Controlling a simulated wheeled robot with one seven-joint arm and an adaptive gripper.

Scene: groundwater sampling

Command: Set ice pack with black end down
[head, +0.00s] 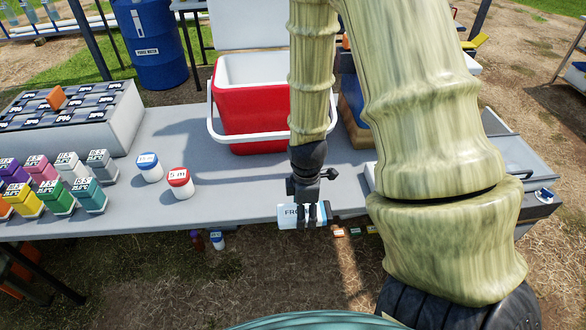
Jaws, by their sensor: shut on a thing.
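My gripper (311,213) is shut on an ice pack (291,217), a white pack with a blue edge and dark lettering that is partly covered. I hold it near the front edge of the grey table (235,200). The fingers hide part of the pack, and I cannot make out a black end. I cannot tell how far the pack is above the tabletop or whether it touches it.
A red cooler (260,125) with a white inside stands open behind my gripper. Two small jars, blue-lidded (149,166) and red-lidded (179,182), stand to the left. Several coloured boxes and a grey rack (125,125) fill the left end. The table between is clear.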

